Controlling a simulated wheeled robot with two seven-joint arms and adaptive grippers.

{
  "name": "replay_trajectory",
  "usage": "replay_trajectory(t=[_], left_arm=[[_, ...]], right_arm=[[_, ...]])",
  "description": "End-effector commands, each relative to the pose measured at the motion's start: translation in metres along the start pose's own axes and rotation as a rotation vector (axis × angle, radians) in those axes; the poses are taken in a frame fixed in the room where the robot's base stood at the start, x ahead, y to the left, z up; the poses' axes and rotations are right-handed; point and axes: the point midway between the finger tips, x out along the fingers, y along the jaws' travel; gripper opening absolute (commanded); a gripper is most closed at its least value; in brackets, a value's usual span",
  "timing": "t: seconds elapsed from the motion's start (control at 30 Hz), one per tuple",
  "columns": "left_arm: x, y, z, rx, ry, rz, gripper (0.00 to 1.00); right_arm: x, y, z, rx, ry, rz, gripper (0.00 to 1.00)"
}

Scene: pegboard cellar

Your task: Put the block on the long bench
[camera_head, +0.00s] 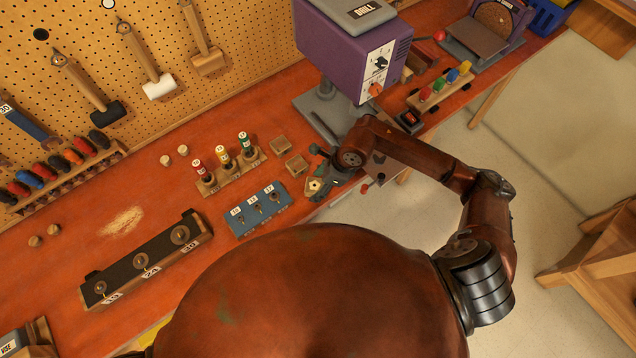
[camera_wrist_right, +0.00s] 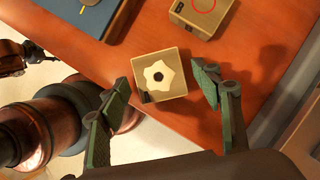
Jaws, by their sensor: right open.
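The block (camera_wrist_right: 177,90) is small, square and beige, with a pale star shape and a dark dot on its top. In the head view the block (camera_head: 314,186) shows near the front edge of the long orange-red bench (camera_head: 150,190). My right gripper (camera_head: 318,172) is open, with its two green-padded fingers (camera_wrist_right: 164,83) on either side of the block in the right wrist view. A gap shows between the block and the right-hand finger; contact at the left one is unclear. The block's underside is hidden. My left gripper is not in view.
Two similar square pieces (camera_head: 297,166) lie behind the block. A purple drill machine (camera_head: 345,50) stands behind.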

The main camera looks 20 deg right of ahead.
Motion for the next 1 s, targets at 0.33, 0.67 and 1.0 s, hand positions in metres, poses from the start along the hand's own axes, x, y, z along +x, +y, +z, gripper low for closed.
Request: replay_trajectory(t=[0.33,0.67,1.0], left_arm=[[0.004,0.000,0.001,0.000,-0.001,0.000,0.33],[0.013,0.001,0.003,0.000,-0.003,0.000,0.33],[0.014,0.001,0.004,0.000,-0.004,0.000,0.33]], right_arm=[[-0.035,-0.002,0.000,-0.003,0.000,-0.005,0.59],[-0.100,-0.001,0.000,-0.002,0.001,-0.004,0.59],[-0.122,0.000,0.001,0.000,0.000,0.000,0.59]])
